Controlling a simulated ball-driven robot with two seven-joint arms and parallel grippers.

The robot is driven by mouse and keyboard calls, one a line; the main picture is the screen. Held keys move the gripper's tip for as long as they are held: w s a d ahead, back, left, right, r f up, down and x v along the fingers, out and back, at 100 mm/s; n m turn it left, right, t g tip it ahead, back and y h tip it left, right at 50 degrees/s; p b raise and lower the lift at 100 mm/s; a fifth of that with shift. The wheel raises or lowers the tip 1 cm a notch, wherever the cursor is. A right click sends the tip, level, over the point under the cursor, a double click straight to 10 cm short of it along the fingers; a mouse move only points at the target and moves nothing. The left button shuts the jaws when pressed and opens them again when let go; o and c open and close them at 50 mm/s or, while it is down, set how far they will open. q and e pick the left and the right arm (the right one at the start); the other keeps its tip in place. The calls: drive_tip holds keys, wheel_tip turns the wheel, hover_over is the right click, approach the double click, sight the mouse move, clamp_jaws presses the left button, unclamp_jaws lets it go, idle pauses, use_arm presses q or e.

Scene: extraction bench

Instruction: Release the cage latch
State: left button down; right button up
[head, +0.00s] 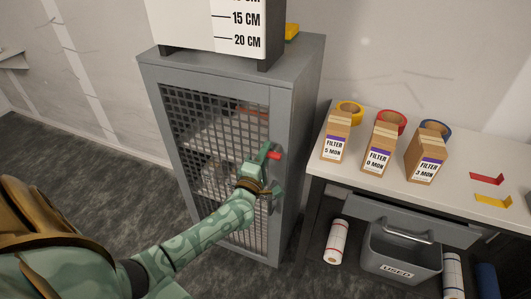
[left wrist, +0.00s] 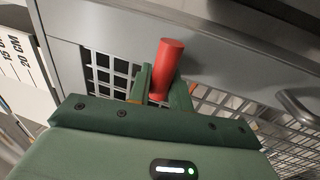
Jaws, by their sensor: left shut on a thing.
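The cage (head: 210,140) is a grey cabinet with a mesh door, standing in the middle of the head view; its door appears closed. The latch has a red cylindrical handle (head: 273,155) at the door's right edge. In the left wrist view the red handle (left wrist: 167,65) stands between the two green fingers. My left gripper (head: 262,160) is shut on the red handle, with my green arm reaching in from the lower left. The base of the latch is hidden behind the fingers. My right gripper is not in view.
A grey door pull (left wrist: 297,105) sits beside the latch in the left wrist view. To the right, a white-topped bench (head: 455,196) holds filter boxes (head: 378,160) and tape rolls (head: 391,120). A grey bin (head: 400,262) marked USED is below. A measuring board stands on the cage.

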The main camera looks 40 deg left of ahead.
use_arm(q)
drive_tip(key=shift+f, duration=0.1)
drive_tip(key=c, duration=1.3)
unclamp_jaws()
drive_tip(key=shift+c, duration=0.2)
drive_tip(key=shift+s, duration=0.1)
drive_tip(key=p+v, duration=0.1)
drive_tip(key=v, duration=1.5)
